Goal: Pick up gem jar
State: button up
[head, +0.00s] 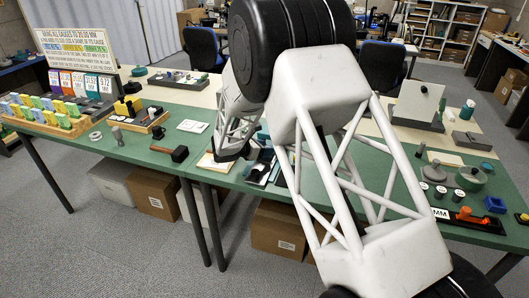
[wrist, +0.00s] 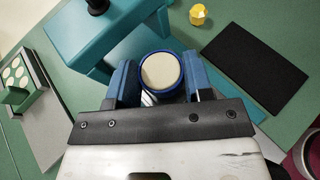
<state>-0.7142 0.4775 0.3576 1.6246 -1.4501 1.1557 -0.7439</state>
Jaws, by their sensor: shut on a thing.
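In the wrist view, a round jar (wrist: 161,72) with a pale cream top and a dark blue rim sits between the two blue fingers of my gripper (wrist: 160,80). It looks like the gem jar. The fingers are shut on its sides. I cannot tell whether the jar rests on the surface below or is raised. In the head view, my own arm covers much of the middle table, and the jar and fingertips are hidden or too small to make out.
A teal block-like fixture (wrist: 105,30) with a black knob stands close beyond the fingers. A black mat (wrist: 254,62) and a yellow faceted piece (wrist: 198,14) lie to the right. A case with pale discs (wrist: 18,75) lies left. A black-headed mallet (head: 179,153) lies on the green table (head: 150,170).

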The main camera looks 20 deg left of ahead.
jog(key=shift+s+d+r, duration=0.1)
jog(key=shift+s+r, duration=0.05)
jog(key=shift+r, duration=0.3)
jog(key=shift+s+d+r, duration=0.1)
jog(key=shift+s+r, duration=0.05)
jog(key=shift+r, duration=0.3)
jog(key=s+d+r, duration=0.1)
jog(key=s+d, duration=0.6)
jog(key=s, duration=0.6)
jog(key=shift+d+r, duration=0.15)
jog(key=shift+d, duration=0.15)
jog(key=shift+s, duration=0.1)
jog(key=shift+d, duration=0.1)
jog(key=s+d+f+n+t+y, duration=0.1)
jog(key=s+d+n+y, duration=0.3)
jog(key=s+d, duration=0.5)
jog(key=shift+s+d+n+t+y, duration=0.3)
jog(key=shift+s+d+t+y, duration=0.1)
jog(key=shift+d+t, duration=0.25)
jog(key=shift+w+a+f, duration=0.1)
jog(key=w+a, duration=0.2)
jog(key=w, duration=0.2)
jog(key=w+a+f, duration=0.1)
jog(key=w+a, duration=0.1)
jog(key=w, duration=0.3)
jog(key=w+a, duration=0.3)
jog(key=w, duration=0.2)
jog(key=shift+w+a+f, duration=0.1)
jog(key=shift+f, duration=0.15)
